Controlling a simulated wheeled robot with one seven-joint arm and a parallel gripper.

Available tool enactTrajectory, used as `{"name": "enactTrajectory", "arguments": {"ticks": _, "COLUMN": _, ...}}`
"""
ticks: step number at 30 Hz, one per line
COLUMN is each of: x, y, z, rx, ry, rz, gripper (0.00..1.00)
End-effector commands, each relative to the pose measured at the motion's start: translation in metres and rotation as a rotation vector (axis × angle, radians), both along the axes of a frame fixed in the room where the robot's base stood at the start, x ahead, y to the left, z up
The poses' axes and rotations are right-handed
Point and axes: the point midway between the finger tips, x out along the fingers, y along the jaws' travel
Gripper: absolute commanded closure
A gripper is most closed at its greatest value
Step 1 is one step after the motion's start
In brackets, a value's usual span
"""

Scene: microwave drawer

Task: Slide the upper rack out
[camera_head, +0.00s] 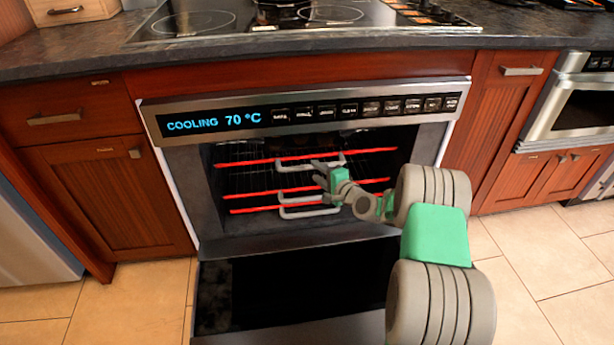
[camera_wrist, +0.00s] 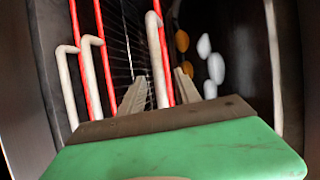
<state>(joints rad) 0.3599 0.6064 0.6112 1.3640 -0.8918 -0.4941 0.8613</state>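The oven stands open with several racks inside, each with a red front bar and a grey handle. The upper rack (camera_head: 240,163) sits inside the oven. Its handle (camera_head: 290,168) also shows in the wrist view (camera_wrist: 154,55), on the rightmost red bar. My gripper (camera_head: 317,173) is at the oven mouth, by the right part of that handle. In the wrist view its two fingers (camera_wrist: 160,88) are apart, with the handle's line passing between them and visible gaps on both sides. I cannot tell how deep the handle lies between the fingertips.
Two lower racks sit close together below, with red bars (camera_head: 250,210) and grey handles (camera_head: 300,215). The oven door (camera_head: 290,290) is folded down in front. The control panel (camera_head: 310,110) is above the opening, reading "COOLING 70 °C". Wooden cabinets flank the oven.

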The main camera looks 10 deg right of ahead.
Motion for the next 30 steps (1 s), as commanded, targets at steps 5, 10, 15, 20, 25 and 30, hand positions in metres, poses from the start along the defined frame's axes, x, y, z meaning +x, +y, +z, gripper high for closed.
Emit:
{"name": "enactTrajectory", "arguments": {"ticks": 5, "x": 0.012, "y": -0.002, "z": -0.011, "rx": 0.061, "ry": -0.019, "rz": -0.028, "gripper": 0.6}}
{"name": "enactTrajectory", "arguments": {"ticks": 10, "x": 0.041, "y": 0.012, "z": -0.018, "rx": 0.055, "ry": -0.019, "rz": -0.023, "gripper": 0.6}}
{"name": "enactTrajectory", "arguments": {"ticks": 15, "x": 0.066, "y": 0.022, "z": -0.022, "rx": 0.056, "ry": -0.018, "rz": -0.025, "gripper": 0.6}}
{"name": "enactTrajectory", "arguments": {"ticks": 20, "x": 0.074, "y": 0.025, "z": -0.021, "rx": 0.056, "ry": -0.016, "rz": -0.027, "gripper": 0.6}}
{"name": "enactTrajectory", "arguments": {"ticks": 25, "x": 0.074, "y": 0.025, "z": -0.02, "rx": 0.056, "ry": -0.016, "rz": -0.027, "gripper": 0.6}}
{"name": "enactTrajectory", "arguments": {"ticks": 30, "x": 0.074, "y": 0.025, "z": -0.02, "rx": 0.055, "ry": -0.017, "rz": -0.027, "gripper": 0.73}}
